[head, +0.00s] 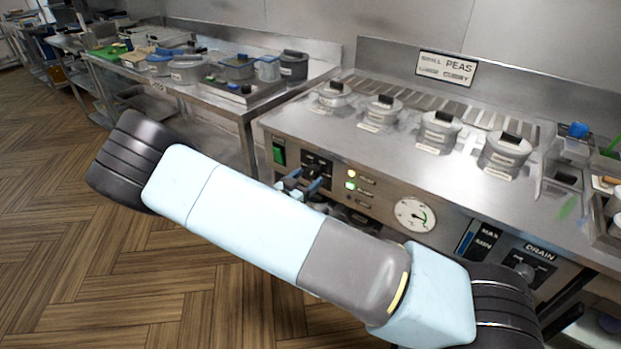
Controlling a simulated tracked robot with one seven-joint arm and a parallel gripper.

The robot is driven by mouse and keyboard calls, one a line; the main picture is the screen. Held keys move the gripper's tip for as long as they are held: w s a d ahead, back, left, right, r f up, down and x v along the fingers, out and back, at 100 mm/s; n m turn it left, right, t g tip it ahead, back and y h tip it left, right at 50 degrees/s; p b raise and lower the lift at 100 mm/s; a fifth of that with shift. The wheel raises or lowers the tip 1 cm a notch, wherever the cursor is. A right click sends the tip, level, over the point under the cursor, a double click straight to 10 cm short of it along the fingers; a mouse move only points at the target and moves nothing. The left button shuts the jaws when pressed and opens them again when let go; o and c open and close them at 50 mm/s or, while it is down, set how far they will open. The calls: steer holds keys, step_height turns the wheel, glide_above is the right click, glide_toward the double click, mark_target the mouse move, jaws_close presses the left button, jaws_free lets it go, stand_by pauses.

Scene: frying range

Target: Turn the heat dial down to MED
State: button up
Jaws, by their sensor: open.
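The dark dial panel (317,161) is on the left part of the range's front, just right of a green switch. It appears to carry the heat dial, but its markings are too small to read, so I cannot tell the setting. My gripper (303,184) is right in front of the panel's lower part, with its dark fingertips open. I cannot tell whether they are around the dial or touching it. My own forearm and the gripper hide part of the area below.
The range front also holds a green switch (279,153), small lamps (351,174), a round white gauge (415,215), a MAX/MIN level strip (477,240) and a drain knob (525,270). Several lidded pots (438,132) stand on top. A steel side table (228,107) stands left.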

steer(key=shift+w+d, duration=0.4)
steer(key=shift+w, duration=0.1)
steer(key=shift+c, duration=0.2)
steer(key=c, duration=1)
steer(key=shift+m, duration=0.4)
steer(key=o, duration=1)
steer(key=shift+o, duration=0.2)
steer(key=shift+s+a, duration=0.1)
steer(key=v, duration=1.3)
steer(key=shift+s+a, duration=0.2)
